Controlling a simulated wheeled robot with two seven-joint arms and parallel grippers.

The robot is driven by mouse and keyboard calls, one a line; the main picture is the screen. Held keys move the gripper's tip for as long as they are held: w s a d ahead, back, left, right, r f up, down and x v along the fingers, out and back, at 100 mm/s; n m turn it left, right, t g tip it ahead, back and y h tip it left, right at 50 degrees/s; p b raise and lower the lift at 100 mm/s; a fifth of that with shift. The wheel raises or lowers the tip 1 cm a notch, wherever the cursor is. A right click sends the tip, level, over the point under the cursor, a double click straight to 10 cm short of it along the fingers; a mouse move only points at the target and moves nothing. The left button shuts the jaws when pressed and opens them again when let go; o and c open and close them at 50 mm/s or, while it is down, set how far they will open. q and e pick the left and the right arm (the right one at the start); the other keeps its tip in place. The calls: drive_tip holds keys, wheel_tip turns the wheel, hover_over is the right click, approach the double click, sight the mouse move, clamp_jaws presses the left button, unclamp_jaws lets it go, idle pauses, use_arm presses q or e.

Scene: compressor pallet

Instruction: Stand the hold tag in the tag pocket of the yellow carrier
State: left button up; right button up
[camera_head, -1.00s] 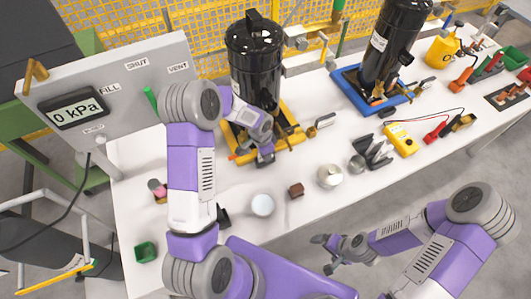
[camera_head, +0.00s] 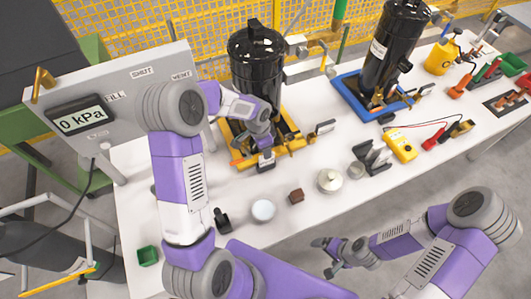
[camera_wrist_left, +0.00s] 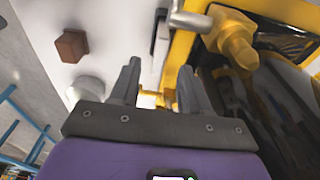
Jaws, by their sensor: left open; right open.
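The yellow carrier (camera_head: 294,143) sits on the white bench under a black compressor (camera_head: 256,65); its edge and a yellow block (camera_wrist_left: 232,40) fill the right of the left wrist view. My left gripper (camera_head: 265,156) is at the carrier's near side. In the left wrist view its two grey fingers (camera_wrist_left: 160,82) are apart, with nothing clearly held between them. A thin pale piece with a dark face (camera_wrist_left: 160,38) stands beside the carrier there; I cannot tell whether it is the hold tag or the tag pocket. My right gripper (camera_head: 322,243) is open and empty off the bench's front edge.
A brown block (camera_head: 296,196), a white round jar (camera_head: 263,210) and a silver-lidded pot (camera_head: 330,180) stand in front of the carrier. A blue carrier (camera_head: 350,99) and yellow meter (camera_head: 400,143) are to the right. A gauge panel (camera_head: 140,85) stands left.

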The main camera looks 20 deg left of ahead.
use_arm(q)
drive_tip(key=shift+s+a+r, duration=0.1)
drive_tip(key=shift+r, duration=0.85)
drive_tip(key=shift+s+a+r, duration=0.1)
drive_tip(key=shift+r, duration=0.8)
